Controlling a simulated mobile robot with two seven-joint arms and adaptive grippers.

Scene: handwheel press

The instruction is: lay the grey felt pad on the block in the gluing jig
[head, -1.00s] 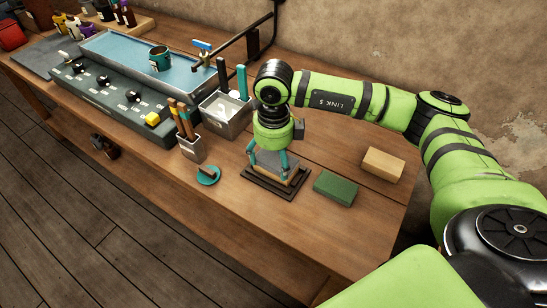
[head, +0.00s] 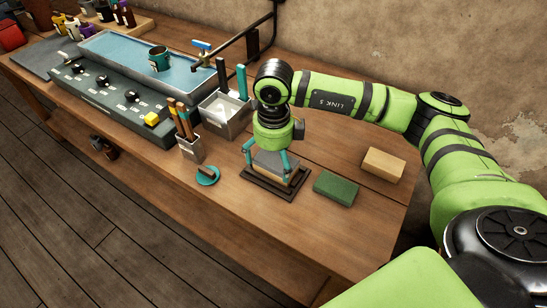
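The grey felt pad (head: 270,162) lies flat on top of the tan block (head: 294,179), whose edge shows a little beneath it. The block sits in the dark gluing jig (head: 279,192) on the bench. My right gripper (head: 268,160) is directly above the pad, pointing down. Its teal fingers are spread to either side of the pad and look clear of it. The gripper's body hides part of the jig's far side. My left gripper is not in view.
A green block (head: 336,188) and a tan block (head: 383,164) lie right of the jig. A small teal dish (head: 207,176), a grey holder with brushes (head: 191,149) and a grey bin (head: 224,124) stand to its left. The bench front is clear.

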